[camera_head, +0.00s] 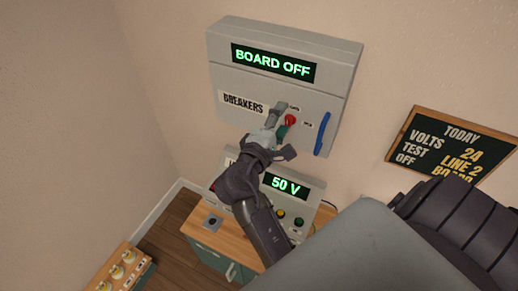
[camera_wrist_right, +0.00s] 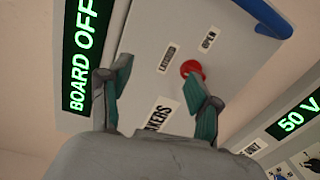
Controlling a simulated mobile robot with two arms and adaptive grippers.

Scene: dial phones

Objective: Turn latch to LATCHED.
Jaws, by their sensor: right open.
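The latch is a red knob (camera_head: 290,119) on the front of the grey breaker box (camera_head: 340,80). It also shows in the right wrist view (camera_wrist_right: 192,68), between a label that seems to read LATCHED (camera_wrist_right: 168,57) and one reading OPEN (camera_wrist_right: 208,40). I cannot tell which way the knob points. My right gripper (camera_head: 281,122) is open in front of the box, its fingers beside the knob. In the wrist view (camera_wrist_right: 157,80), the knob is at the tip of the right-hand finger, outside the gap; contact is unclear. My left gripper is not in view.
A blue handle (camera_head: 322,133) stands out right of the knob. The box display (camera_head: 273,63) reads BOARD OFF. Below, a unit showing 50 V (camera_head: 286,187) stands on a wooden-topped cabinet (camera_head: 205,232). A chalkboard (camera_head: 450,145) hangs at right.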

